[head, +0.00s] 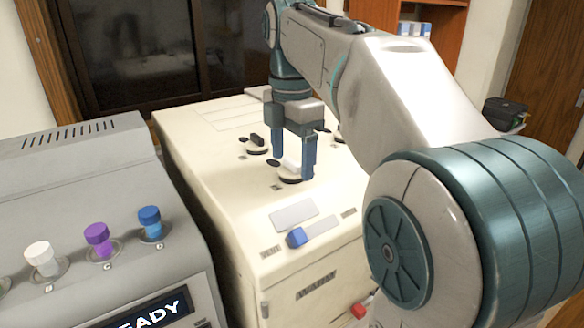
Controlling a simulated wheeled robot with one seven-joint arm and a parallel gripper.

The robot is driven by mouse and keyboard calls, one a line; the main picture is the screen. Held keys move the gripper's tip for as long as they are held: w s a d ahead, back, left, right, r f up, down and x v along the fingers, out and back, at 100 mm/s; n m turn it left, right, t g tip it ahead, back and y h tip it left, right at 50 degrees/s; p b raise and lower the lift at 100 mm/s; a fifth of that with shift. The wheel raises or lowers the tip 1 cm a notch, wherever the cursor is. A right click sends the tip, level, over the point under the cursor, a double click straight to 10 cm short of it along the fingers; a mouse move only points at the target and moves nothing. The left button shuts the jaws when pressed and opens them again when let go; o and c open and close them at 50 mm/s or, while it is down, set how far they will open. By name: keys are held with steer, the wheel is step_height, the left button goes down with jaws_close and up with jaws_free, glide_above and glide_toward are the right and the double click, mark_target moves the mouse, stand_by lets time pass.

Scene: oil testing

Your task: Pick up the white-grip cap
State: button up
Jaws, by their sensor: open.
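The white-grip cap (289,168) sits on top of the cream machine (225,190), a round base with a raised white grip. My gripper (293,163) points down over it. Its blue fingers are apart, one on each side of the white grip in this view. I cannot tell whether the fingers touch it. My gripper is open and holds nothing lifted.
A dark-grip cap (257,144) stands just behind and left of my gripper. A blue block-shaped knob (296,237) is on the machine's front slope. A grey tester (80,200) with coloured-top vials stands at left.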

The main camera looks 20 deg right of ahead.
steer(key=shift+f, duration=0.8)
steer(key=c, duration=1)
steer(key=shift+r, duration=0.1)
steer(key=shift+c, duration=0.2)
